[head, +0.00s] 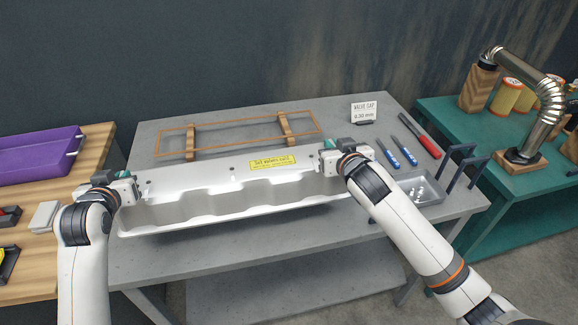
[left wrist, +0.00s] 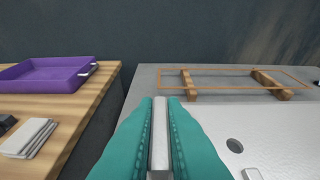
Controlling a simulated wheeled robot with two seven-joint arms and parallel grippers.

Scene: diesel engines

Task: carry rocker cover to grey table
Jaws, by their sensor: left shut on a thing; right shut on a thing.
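The rocker cover (head: 210,185) is a long silver-white casting with a scalloped front and a yellow label on top. In the head view it is at the front of the grey table (head: 365,245), over the tabletop; I cannot tell whether it touches it. My left gripper (head: 130,188) is shut on its left end. My right gripper (head: 335,160) is shut on its right end. In the left wrist view the teal fingers (left wrist: 160,130) pinch a narrow pale edge, with part of the cover's top (left wrist: 270,155) to the right.
Behind the cover, a copper-coloured gasket frame (head: 235,120) lies on wooden blocks. A sign (head: 364,112), blue-handled tools (head: 400,153), a red-handled tool (head: 420,135) and a metal tray (head: 425,192) are to the right. A purple tray (head: 35,155) sits on a wooden table at left.

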